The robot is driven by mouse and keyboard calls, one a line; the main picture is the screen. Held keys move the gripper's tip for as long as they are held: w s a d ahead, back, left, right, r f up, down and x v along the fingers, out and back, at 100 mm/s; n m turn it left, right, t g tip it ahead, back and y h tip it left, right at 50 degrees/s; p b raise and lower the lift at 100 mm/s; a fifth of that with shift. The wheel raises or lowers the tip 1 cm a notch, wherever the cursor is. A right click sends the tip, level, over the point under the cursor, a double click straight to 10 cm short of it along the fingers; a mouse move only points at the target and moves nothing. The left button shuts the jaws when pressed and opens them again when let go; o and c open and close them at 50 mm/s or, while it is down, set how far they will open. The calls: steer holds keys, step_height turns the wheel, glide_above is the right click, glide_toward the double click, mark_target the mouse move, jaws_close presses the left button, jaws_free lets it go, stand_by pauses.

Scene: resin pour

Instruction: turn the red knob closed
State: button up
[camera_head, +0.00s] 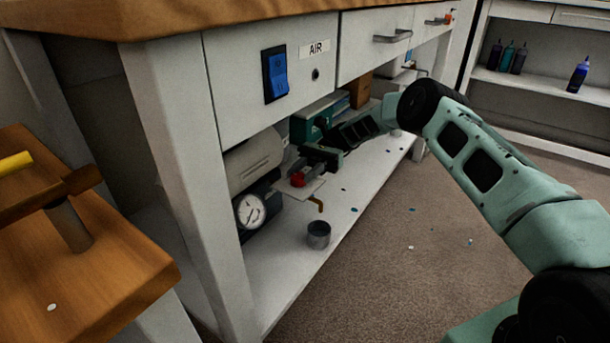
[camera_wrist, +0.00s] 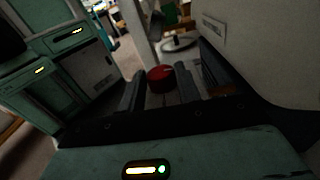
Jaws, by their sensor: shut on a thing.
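The red knob (camera_head: 297,180) is under the workbench, beside a pale tank and a round white gauge (camera_head: 250,210). In the wrist view the red knob (camera_wrist: 160,77) shows between the two dark fingers. My gripper (camera_head: 312,166) reaches in from the right below the bench top and is shut on the knob; it also shows in the wrist view (camera_wrist: 160,92). The fingers hide part of the knob's sides. A small brass-coloured pipe (camera_head: 317,204) hangs below the knob.
A grey cup (camera_head: 318,235) stands on the lower shelf (camera_head: 290,270) below the pipe. The bench leg (camera_head: 180,170) is left of the gauge. A blue switch (camera_head: 275,74) and an AIR label (camera_head: 316,48) are on the panel above. Boxes stand behind my arm.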

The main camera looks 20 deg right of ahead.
steer(key=shift+n+g+h, duration=0.3)
steer(key=shift+g+h, duration=0.1)
steer(key=shift+g, duration=0.1)
steer(key=o, duration=1)
steer(key=shift+c, duration=0.2)
